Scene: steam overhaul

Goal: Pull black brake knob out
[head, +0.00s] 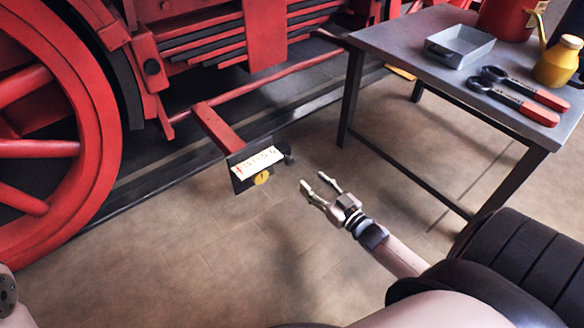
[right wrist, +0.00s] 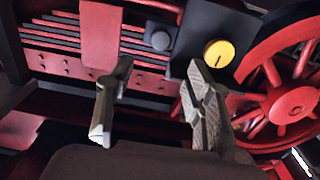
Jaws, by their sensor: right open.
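The black brake knob (head: 287,157) sits at the right end of a small dark panel (head: 242,178), which is mounted on a red arm by the locomotive. In the right wrist view the knob (right wrist: 161,40) is a dark round shape left of a yellow dial (right wrist: 218,54). My right gripper (head: 322,187) is open and empty, below and right of the knob and apart from it. In the right wrist view its two fingers (right wrist: 157,105) stand wide apart, with the knob beyond them near the top. My left gripper is not in view.
A white label (head: 258,162) is on the panel. A large red wheel (head: 100,130) and red frame stand at the left. A grey table (head: 400,45) at the right holds a tray (head: 459,47), red-handled tools (head: 525,97) and a yellow can (head: 556,65). The floor around the gripper is clear.

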